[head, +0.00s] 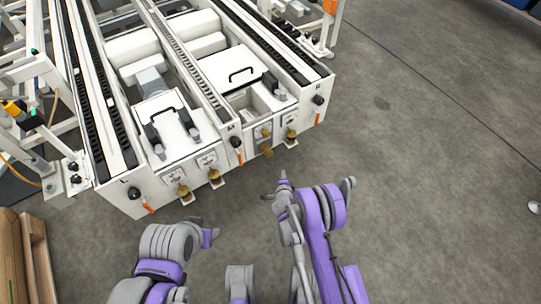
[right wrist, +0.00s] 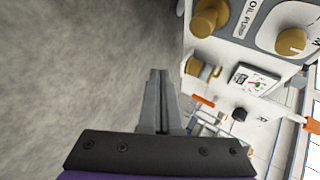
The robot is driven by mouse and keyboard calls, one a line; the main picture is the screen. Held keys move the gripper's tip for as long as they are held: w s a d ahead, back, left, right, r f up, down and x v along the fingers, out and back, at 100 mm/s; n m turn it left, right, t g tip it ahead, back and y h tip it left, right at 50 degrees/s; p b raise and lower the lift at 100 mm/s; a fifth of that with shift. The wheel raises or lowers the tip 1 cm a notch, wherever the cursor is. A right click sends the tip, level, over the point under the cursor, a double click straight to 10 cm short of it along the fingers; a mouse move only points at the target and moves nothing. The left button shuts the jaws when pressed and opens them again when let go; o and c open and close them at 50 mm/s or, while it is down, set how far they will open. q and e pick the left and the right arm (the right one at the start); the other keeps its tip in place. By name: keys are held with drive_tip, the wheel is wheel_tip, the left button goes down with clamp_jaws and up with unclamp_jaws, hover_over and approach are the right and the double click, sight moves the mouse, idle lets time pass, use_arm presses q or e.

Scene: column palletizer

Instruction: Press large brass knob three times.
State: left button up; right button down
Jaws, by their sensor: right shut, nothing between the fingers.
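Several brass knobs stick out of the front of the white machine. In the head view one brass knob (head: 266,149) juts out low on the right panel, with another brass knob (head: 291,133) to its right. The right wrist view shows a large brass knob (right wrist: 207,18) on a panel lettered "OIL PUMP", a smaller brass knob (right wrist: 290,40) and a brass cylinder (right wrist: 200,70). Which one is the task's knob I cannot tell for sure. My right gripper (head: 283,178) is shut and empty, its fingertips (right wrist: 158,75) apart from the knobs. My left gripper's fingers are not clearly visible.
The white machine (head: 150,185) has black knobs and orange handles (head: 236,157) along its front. A gauge (right wrist: 252,84) sits beside the brass cylinder. Wooden boards (head: 35,260) stand at the lower left.

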sight(270, 156)
drive_tip(key=w+a, duration=0.4)
drive_tip(key=w, duration=0.2)
drive_tip(key=shift+w+a+b, duration=0.2)
drive_tip(key=shift+a+b, duration=0.1)
drive_tip(key=shift+w+a, duration=0.1)
idle(1.8)
drive_tip(key=shift+w+a, duration=0.15)
drive_tip(key=shift+w, duration=0.1)
drive_tip(key=shift+w+a+b, duration=0.35)
drive_tip(key=shift+w+a, duration=0.35)
drive_tip(key=shift+w, duration=0.15)
idle(1.5)
drive_tip(key=shift+s+d, duration=0.1)
drive_tip(key=shift+s+d+p, duration=0.4)
drive_tip(key=shift+s+d, duration=0.4)
drive_tip(key=shift+s, duration=0.35)
